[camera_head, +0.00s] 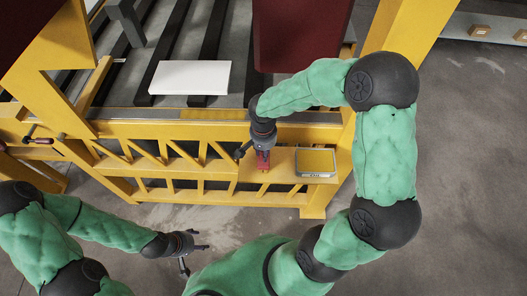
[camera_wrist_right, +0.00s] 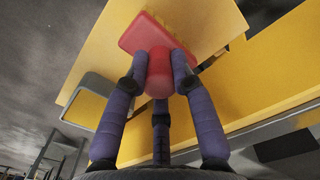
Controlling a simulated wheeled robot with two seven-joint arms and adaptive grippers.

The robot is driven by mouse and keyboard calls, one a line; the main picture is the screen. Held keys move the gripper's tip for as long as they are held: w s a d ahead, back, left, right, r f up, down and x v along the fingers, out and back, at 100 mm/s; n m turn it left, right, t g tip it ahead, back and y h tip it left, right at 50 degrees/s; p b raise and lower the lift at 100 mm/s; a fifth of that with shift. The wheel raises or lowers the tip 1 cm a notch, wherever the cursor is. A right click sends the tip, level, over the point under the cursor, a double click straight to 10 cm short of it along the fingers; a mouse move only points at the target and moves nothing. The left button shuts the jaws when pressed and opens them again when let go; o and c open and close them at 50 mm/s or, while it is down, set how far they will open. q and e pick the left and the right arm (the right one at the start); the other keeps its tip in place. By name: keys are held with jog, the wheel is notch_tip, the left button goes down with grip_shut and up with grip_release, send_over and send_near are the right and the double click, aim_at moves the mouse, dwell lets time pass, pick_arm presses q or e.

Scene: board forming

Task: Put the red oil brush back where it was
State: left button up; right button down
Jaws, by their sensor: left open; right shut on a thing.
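The red oil brush (camera_head: 263,160) is held by my right gripper (camera_head: 261,147) over the yellow shelf (camera_head: 282,175) on the front of the machine. In the right wrist view, the fingers of my right gripper (camera_wrist_right: 160,80) close around the round red handle of the brush (camera_wrist_right: 160,72). Its flat, wider red part lies beyond the fingertips, toward the yellow surface. I cannot tell whether it touches the shelf. My left gripper (camera_head: 197,250) is open and empty, low in front of the machine, far from the brush.
A metal-rimmed tray with a yellow inside (camera_head: 315,162) sits on the shelf just right of the brush. A white board (camera_head: 190,77) lies on dark rails behind. Yellow lattice rails (camera_head: 170,150) run left of the shelf. A dark red block (camera_head: 295,35) hangs above.

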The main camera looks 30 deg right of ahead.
jog(key=shift+f, duration=0.15)
jog(key=c, duration=1)
grip_release()
jog(key=shift+c, duration=0.2)
jog(key=shift+r, duration=0.2)
jog(key=shift+r, duration=0.25)
notch_tip(320, 180, up, 12)
jog(key=p, duration=0.1)
jog(key=shift+f+p, duration=0.2)
jog(key=shift+p, duration=0.2)
